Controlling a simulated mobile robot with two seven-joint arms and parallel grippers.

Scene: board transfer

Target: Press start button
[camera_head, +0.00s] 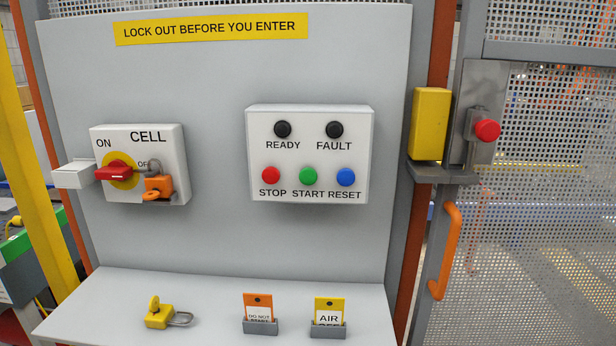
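The green START button (308,176) is in the lower row of a white control box (359,118) on the grey panel, in the head view. The red STOP button (271,175) is left of it and the blue RESET button (346,177) is right of it. Dark READY (283,129) and FAULT (335,129) lamps sit above and look unlit. Nothing covers the START button. Neither of my grippers can be made out in this view.
Left is a CELL switch box (172,140) with a red handle (114,174), an orange padlock (158,184) and a pale block (73,174). A gate with an orange handle (446,250) stands right.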

